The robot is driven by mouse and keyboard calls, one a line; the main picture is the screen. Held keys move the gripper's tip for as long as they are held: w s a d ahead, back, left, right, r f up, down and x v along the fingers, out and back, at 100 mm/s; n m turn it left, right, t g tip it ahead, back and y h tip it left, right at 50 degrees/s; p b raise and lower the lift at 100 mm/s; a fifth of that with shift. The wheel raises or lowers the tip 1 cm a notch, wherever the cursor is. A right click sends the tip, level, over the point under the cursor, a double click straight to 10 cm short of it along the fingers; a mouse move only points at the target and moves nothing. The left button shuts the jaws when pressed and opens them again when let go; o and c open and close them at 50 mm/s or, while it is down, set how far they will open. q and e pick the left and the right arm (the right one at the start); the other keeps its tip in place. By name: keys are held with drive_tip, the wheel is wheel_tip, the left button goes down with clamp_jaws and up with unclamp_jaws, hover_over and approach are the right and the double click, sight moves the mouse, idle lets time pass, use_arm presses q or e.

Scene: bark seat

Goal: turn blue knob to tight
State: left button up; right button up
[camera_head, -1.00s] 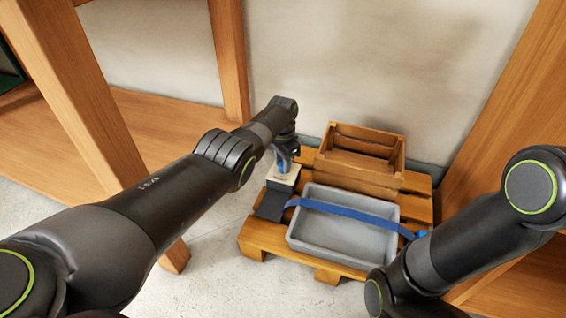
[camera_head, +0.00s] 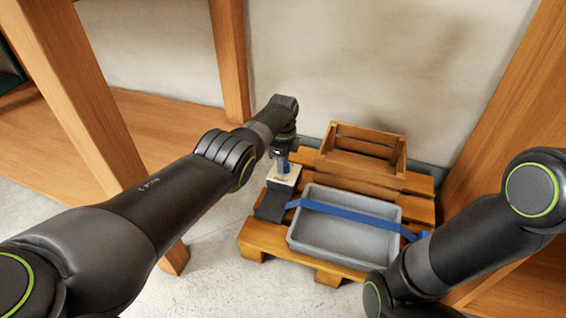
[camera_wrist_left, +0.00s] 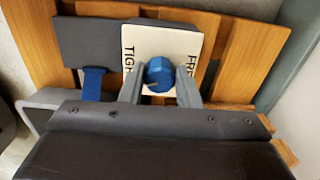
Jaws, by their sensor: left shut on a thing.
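The blue knob (camera_wrist_left: 159,73) sits on a pale square plate (camera_wrist_left: 190,40) with "TIGHT" lettered on its left side and "FREE" on its right in the left wrist view. My left gripper (camera_wrist_left: 159,88) is shut on the knob, one grey finger on each side of it. In the head view my left gripper (camera_head: 283,160) points down at the plate (camera_head: 283,176) and hides most of the knob. A knob marking pointing to either word cannot be made out. My right arm shows at the right, but its gripper is out of view.
A grey tray (camera_head: 345,248) lies on a wooden pallet (camera_head: 255,236), with a blue strap (camera_head: 350,213) across it. A dark pad (camera_head: 271,205) lies beside the plate. A wooden crate (camera_head: 365,143) stands behind. Wooden posts (camera_head: 229,60) rise near my left arm.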

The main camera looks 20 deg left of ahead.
use_arm(q)
drive_tip(key=shift+m, duration=1.7)
drive_tip(key=o, duration=1)
drive_tip(key=shift+c, duration=0.2)
